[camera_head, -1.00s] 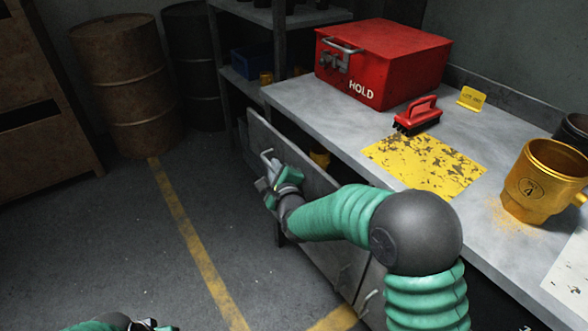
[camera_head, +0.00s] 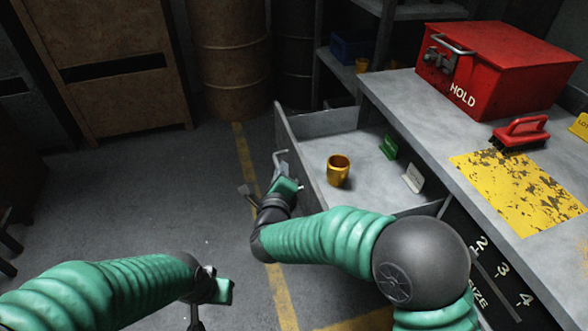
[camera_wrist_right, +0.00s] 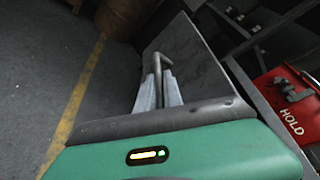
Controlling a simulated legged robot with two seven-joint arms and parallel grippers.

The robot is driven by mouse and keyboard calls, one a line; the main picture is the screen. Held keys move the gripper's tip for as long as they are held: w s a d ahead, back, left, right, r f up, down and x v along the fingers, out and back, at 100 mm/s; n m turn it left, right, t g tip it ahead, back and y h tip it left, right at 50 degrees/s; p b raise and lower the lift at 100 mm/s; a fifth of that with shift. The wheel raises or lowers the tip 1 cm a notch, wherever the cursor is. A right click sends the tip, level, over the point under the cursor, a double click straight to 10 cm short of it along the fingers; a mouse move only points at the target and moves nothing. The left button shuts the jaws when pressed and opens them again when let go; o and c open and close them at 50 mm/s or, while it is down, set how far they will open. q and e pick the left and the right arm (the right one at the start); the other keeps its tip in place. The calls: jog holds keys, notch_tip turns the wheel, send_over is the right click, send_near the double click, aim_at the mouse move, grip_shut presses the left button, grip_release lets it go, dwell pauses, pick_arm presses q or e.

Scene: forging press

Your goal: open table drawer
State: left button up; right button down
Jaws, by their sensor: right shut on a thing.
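The table drawer (camera_head: 322,182) is pulled out from the grey table (camera_head: 415,97). Its inside shows a yellow mug (camera_head: 339,171), a green card (camera_head: 389,147) and a white card (camera_head: 413,178). My right gripper (camera_head: 280,178) is at the drawer's front, shut on the handle (camera_head: 279,160). In the right wrist view the handle (camera_wrist_right: 158,66) rises between the two grey fingers (camera_wrist_right: 158,90), against the drawer front (camera_wrist_right: 195,65). My left gripper (camera_head: 206,312) is low in the head view, away from the drawer, and its fingers are too unclear to judge.
On the table stand a red HOLD box (camera_head: 497,70), a red brush (camera_head: 520,132) and a worn yellow patch (camera_head: 515,185). A barrel (camera_head: 228,60) and a brown cabinet (camera_head: 105,65) stand at the back. The floor (camera_head: 170,195) left of the drawer is clear.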

jog(key=shift+s+a+f, duration=0.1)
jog(key=shift+a+f, duration=0.1)
jog(key=c, duration=1.5)
grip_release()
jog(key=shift+r, duration=0.1)
